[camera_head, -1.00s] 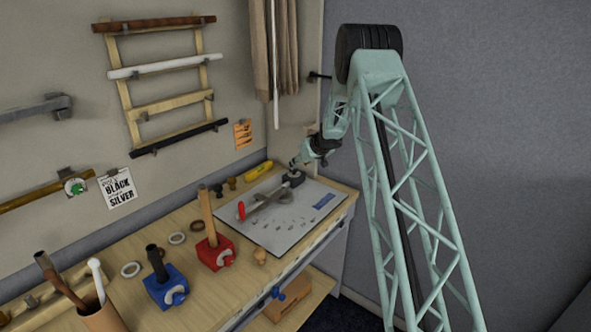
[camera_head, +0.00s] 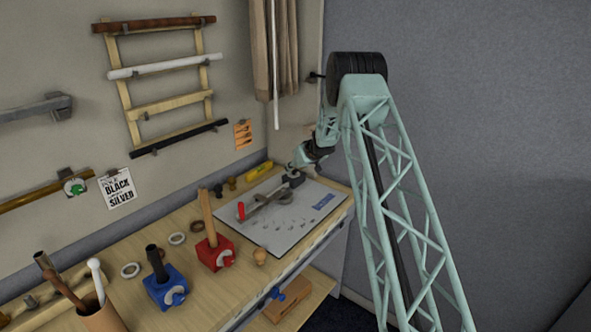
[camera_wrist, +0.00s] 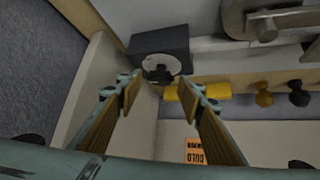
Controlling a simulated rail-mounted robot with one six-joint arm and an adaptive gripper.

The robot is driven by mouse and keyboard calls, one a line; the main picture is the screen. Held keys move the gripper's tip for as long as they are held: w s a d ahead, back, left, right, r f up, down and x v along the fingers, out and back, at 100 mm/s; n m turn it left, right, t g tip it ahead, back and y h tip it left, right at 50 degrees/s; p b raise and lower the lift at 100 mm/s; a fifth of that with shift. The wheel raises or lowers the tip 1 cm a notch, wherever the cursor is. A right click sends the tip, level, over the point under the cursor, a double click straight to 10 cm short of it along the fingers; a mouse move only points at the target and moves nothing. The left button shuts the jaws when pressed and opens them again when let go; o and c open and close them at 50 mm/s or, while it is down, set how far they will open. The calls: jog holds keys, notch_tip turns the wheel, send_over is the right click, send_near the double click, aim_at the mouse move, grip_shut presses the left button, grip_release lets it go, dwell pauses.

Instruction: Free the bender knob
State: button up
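The bender knob (camera_wrist: 158,70) is a grey round disc with a black grip on the face of a dark block (camera_wrist: 160,41) in the wrist view. In the head view the dark block (camera_head: 294,178) sits at the far end of the metal bender (camera_head: 268,201), which has a red handle (camera_head: 241,210). My gripper (camera_wrist: 166,92) is open and empty. Its two padded fingers are spread to either side of the view, with the knob ahead between them, apart from it. In the head view my gripper (camera_head: 296,166) is just above the block, and the knob cannot be made out.
A red block (camera_head: 215,252) and a blue block (camera_head: 166,287), each with a knob and an upright rod, stand at the front left. A grey sheet (camera_head: 300,225) covers the table's right part.

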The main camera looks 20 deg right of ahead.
jog(key=c, duration=0.9)
jog(key=shift+o, duration=0.2)
